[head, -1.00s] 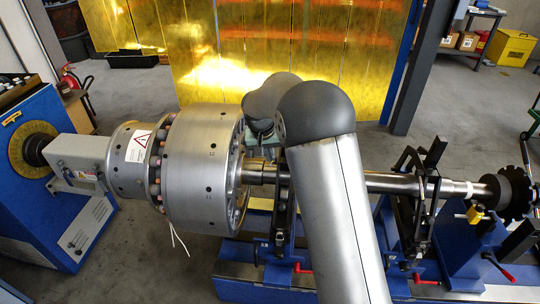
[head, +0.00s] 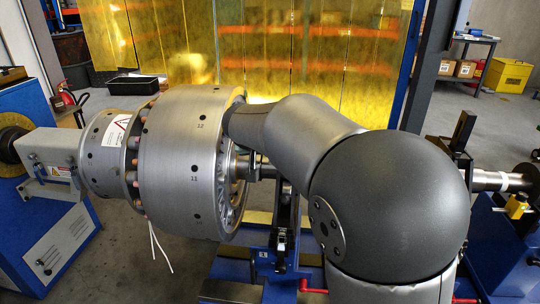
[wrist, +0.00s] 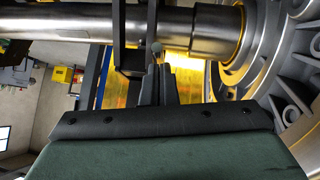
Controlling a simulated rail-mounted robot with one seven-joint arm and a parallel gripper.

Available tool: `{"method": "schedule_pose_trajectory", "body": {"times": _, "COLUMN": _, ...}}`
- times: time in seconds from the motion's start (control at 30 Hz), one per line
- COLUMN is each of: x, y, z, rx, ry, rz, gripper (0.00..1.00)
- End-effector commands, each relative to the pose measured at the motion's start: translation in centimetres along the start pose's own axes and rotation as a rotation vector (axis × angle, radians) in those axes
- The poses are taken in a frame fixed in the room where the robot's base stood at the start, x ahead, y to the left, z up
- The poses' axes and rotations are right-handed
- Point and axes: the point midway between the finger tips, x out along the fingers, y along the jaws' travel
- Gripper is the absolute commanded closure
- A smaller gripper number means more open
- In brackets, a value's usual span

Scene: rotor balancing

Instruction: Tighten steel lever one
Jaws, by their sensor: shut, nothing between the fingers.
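In the wrist view, a small grey ball-ended lever (wrist: 156,48) stands beside the black bearing support (wrist: 130,40), below the steel shaft (wrist: 70,27). I take it for a steel lever, but cannot read a number on it. My gripper (wrist: 156,78) points at it with its dark fingers together and nothing between them. The fingertips are close below the ball; whether they touch it I cannot tell. In the head view my own arm hides the gripper and this lever.
The large steel rotor drum (head: 175,160) stands left of my arm; its ribbed face (wrist: 290,60) is close at the wrist view's right. A red handle (head: 312,286) sits low on the blue machine bed. A yellow curtain (head: 300,50) hangs behind.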

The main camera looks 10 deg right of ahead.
Motion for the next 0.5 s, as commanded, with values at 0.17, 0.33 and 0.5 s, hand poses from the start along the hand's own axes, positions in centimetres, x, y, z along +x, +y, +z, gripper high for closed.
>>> {"method": "schedule_pose_trajectory", "body": {"times": 0.17, "x": 1.2, "y": -0.3, "z": 1.6, "rx": 0.01, "ry": 0.046, "rz": 0.007, "gripper": 1.0}}
{"method": "schedule_pose_trajectory", "body": {"times": 0.33, "x": 1.5, "y": -0.5, "z": 2.3, "rx": 0.006, "ry": 0.043, "rz": 0.007, "gripper": 1.0}}
{"method": "schedule_pose_trajectory", "body": {"times": 0.5, "x": 2.0, "y": -0.6, "z": 2.9, "rx": 0.007, "ry": 0.041, "rz": 0.008, "gripper": 1.0}}
